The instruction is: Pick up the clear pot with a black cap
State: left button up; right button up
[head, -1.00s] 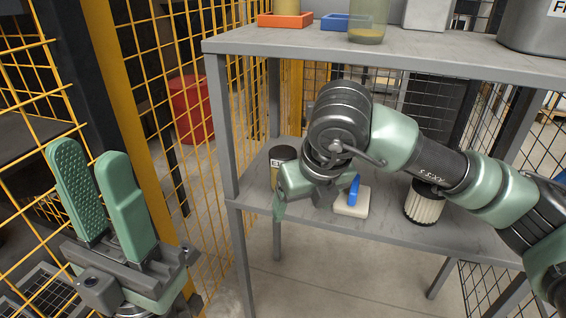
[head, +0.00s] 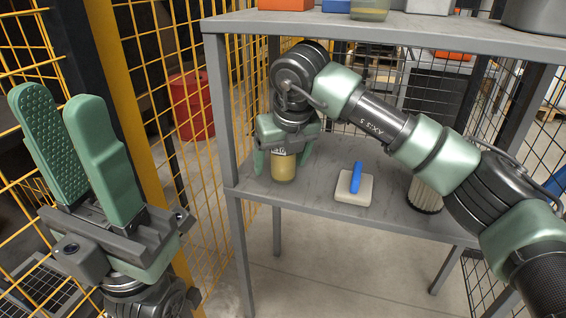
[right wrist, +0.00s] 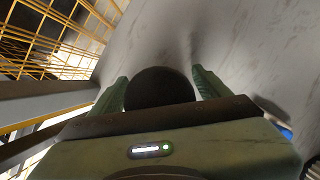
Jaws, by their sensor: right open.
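The clear pot (head: 284,168) with yellowish contents stands upright on the lower shelf at its left end in the head view. Its black cap (right wrist: 160,88) shows as a dark round top in the right wrist view. My right gripper (head: 283,158) is open above and around the pot, one finger on each side. I cannot tell whether either finger touches it. The gripper body hides the pot's top in the head view. My left gripper (head: 57,98) is open and empty at the far left, away from the shelf.
A cream block with a blue handle (head: 354,188) lies on the lower shelf right of the pot. A white ribbed cylinder (head: 425,196) stands further right, partly behind my arm. The upper shelf (head: 400,27) is overhead, holding several containers. Yellow mesh fencing (head: 180,60) is at the left.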

jog(key=shift+w+f, duration=0.15)
jog(key=shift+f, duration=0.2)
jog(key=c, duration=1.7)
jog(key=shift+r, duration=0.1)
jog(key=shift+r, duration=0.15)
